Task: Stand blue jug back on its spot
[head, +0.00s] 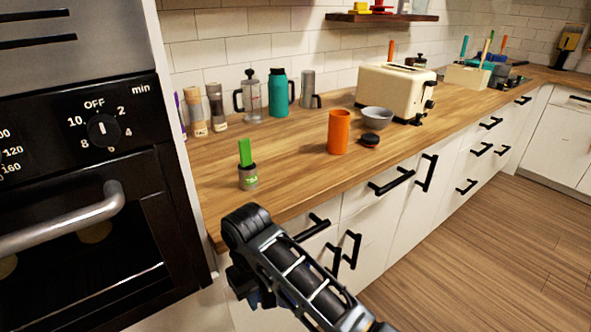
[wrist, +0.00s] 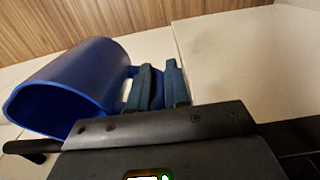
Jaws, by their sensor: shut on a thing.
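The blue jug (wrist: 70,82) shows large at the left of the wrist view. It lies tilted in that view, with its wide open mouth toward the lower left. My gripper (wrist: 160,76) is shut on the jug's handle side, its two dark fingers close together there. In the head view the jug and my fingers are not visible; only my arm shows, low in front of the counter edge. The wooden counter (head: 290,175) is in the head view. I cannot tell which place on it is the jug's spot.
An orange cup (head: 339,132), a dark round lid (head: 369,140), a grey bowl (head: 377,117) and a small jar with a green top (head: 248,168) stand on the counter. A cream toaster (head: 390,92) and a teal bottle (head: 278,93) are behind. An oven (head: 85,170) borders the left.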

